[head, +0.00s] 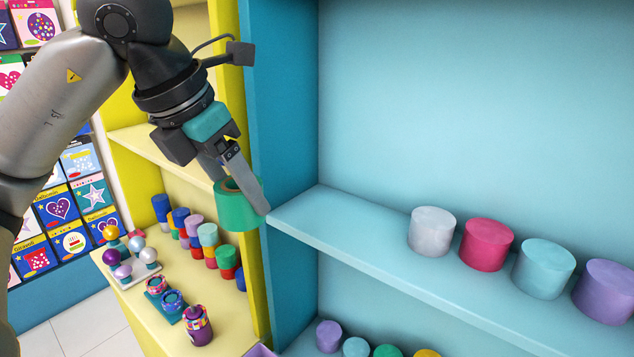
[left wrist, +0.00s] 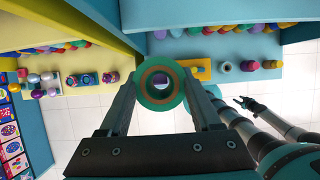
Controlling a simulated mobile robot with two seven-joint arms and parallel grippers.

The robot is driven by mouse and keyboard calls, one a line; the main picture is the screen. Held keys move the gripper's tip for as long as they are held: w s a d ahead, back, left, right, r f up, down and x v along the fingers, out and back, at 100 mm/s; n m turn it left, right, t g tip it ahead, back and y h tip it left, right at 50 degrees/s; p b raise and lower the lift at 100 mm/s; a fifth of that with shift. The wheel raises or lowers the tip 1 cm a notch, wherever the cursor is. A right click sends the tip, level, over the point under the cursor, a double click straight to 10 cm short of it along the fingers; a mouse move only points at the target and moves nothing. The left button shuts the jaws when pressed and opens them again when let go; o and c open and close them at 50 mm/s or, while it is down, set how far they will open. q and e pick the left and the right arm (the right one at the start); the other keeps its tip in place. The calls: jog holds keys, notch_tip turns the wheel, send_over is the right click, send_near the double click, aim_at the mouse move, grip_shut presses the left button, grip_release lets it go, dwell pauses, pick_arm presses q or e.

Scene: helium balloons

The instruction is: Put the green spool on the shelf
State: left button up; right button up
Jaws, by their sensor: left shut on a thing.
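The green spool (head: 238,208) is held in my left gripper (head: 245,195), off any surface, just left of the front left end of the light blue shelf (head: 330,218). In the left wrist view the spool (left wrist: 160,104) shows its round end with a brown core and a centre hole, between the two fingers of the left gripper (left wrist: 160,88). My right gripper (left wrist: 243,102) shows small at the right of the left wrist view, apart from the spool; its finger state is too small to tell.
White (head: 432,232), pink (head: 486,245), teal (head: 543,268) and purple (head: 606,291) cylinders stand in a row on the shelf. Its left part is bare. A dark blue upright panel (head: 283,110) borders it. A yellow unit (head: 130,290) with several small items stands left.

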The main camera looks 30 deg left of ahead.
pick_arm(q)
jog(key=w+f+p, duration=0.1)
jog(key=w, duration=0.3)
jog(key=w+d+f+p, duration=0.1)
jog(key=w+p, duration=0.1)
jog(key=w, duration=0.3)
jog(key=w+d+p, duration=0.1)
jog(key=w, duration=0.4)
jog(key=shift+w+f+p, duration=0.25)
jog(key=shift+f+p, duration=0.05)
jog(key=shift+f, duration=1.95)
jog(key=shift+w+f+p, duration=0.1)
jog(key=shift+p, duration=0.3)
jog(key=shift+f, duration=0.15)
jog(key=shift+f, duration=0.25)
jog(key=o, duration=1.4)
jog(key=shift+r, duration=0.1)
jog(key=shift+o, duration=0.2)
